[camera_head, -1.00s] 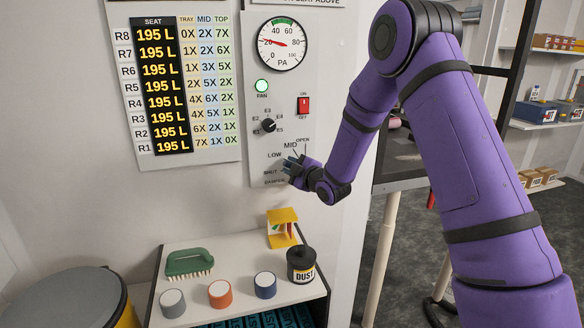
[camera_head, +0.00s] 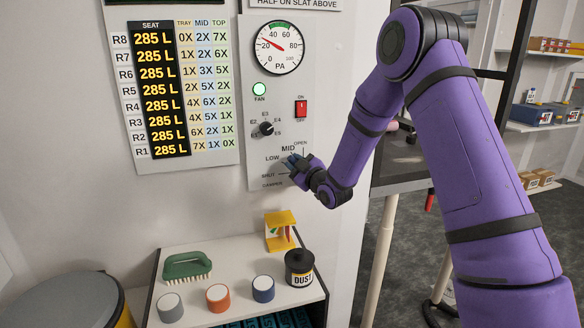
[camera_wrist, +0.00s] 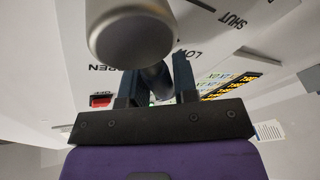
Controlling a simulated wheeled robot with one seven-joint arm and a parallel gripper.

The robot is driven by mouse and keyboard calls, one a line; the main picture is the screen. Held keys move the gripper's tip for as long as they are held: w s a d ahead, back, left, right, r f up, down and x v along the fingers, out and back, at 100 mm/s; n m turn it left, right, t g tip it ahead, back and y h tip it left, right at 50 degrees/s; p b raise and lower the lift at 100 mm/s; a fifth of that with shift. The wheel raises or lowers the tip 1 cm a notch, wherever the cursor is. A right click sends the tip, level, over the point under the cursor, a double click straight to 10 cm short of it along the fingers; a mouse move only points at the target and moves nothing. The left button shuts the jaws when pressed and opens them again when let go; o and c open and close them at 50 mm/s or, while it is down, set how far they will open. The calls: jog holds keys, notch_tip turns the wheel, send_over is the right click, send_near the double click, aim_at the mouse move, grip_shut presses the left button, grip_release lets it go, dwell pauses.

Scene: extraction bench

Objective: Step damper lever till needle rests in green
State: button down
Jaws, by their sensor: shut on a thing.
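The pressure gauge (camera_head: 278,48) is at the top of the wall panel. Its green band lies at the top of the scale, and its red needle points up and left, between 20 and 40, short of the green. My gripper (camera_head: 291,162) is at the damper scale, near the LOW mark and below MID. It is shut on the damper lever, which my fingers mostly hide in the head view. In the wrist view, the grey lever (camera_wrist: 157,80) shows between the fingers of my gripper (camera_wrist: 154,76).
The green fan lamp (camera_head: 259,89) is lit. A red switch (camera_head: 301,109) and a selector knob (camera_head: 266,129) sit above the lever. The seat board (camera_head: 160,90) reads 285 L in every row. A shelf (camera_head: 225,262) below holds a brush, several jars and a yellow stand.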

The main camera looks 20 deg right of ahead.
jog(key=shift+d+r+m+t, duration=0.3)
jog(key=shift+d+m, duration=0.15)
jog(key=shift+m, duration=0.55)
jog(key=c, duration=0.9)
grip_release()
jog(key=shift+s, duration=0.1)
jog(key=v, duration=1)
jog(key=shift+s+d+f, duration=0.1)
jog(key=shift+s, duration=0.25)
